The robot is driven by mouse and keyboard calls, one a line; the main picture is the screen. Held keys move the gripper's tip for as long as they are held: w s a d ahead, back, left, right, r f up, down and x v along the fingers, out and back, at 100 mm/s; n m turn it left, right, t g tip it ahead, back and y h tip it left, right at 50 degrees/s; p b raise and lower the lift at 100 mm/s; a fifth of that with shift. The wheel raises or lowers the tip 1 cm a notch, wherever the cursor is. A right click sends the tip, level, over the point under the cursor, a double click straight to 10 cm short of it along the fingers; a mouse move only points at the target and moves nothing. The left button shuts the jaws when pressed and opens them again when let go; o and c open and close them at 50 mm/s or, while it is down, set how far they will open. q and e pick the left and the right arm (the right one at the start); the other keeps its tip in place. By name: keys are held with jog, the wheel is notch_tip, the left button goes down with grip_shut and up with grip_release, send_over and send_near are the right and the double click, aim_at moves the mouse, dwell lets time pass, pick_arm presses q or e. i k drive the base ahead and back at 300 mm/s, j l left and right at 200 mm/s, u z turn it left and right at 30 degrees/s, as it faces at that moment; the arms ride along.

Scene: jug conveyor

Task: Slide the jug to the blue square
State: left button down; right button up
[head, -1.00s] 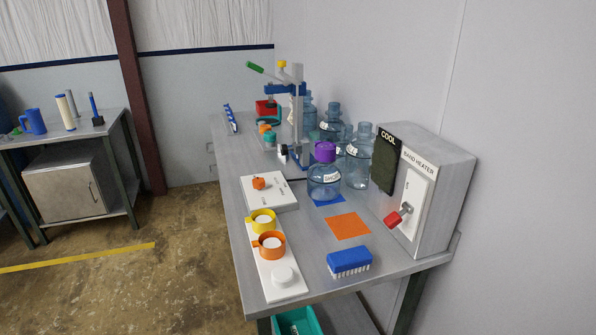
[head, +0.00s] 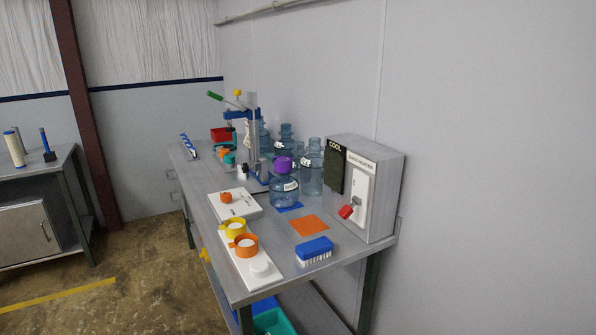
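A clear blue jug (head: 284,194) with a purple cap (head: 283,164) and a white label stands upright on the metal bench. The blue square (head: 291,208) lies flat on the bench at the jug's base. The jug covers part of it, and its front and right part shows. I cannot tell how much of the base rests on the square. An orange square (head: 309,226) lies bare in front of it. Neither of my grippers is in view.
Several uncapped jugs (head: 312,170) stand close behind. The band heater box (head: 383,190) is at the right against the wall. A blue brush (head: 314,250), a white cup board (head: 262,269) and a white box with an orange knob (head: 236,205) lie around. A press (head: 254,140) stands at the back.

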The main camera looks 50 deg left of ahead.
aim_at(283, 189)
jog(key=j+z, duration=0.15)
jog(key=j, duration=0.85)
jog(key=k+j+z, duration=0.15)
jog(key=j, duration=0.8)
jog(key=k+j, duration=0.1)
jog(key=j, duration=2.45)
jog(key=k, duration=0.05)
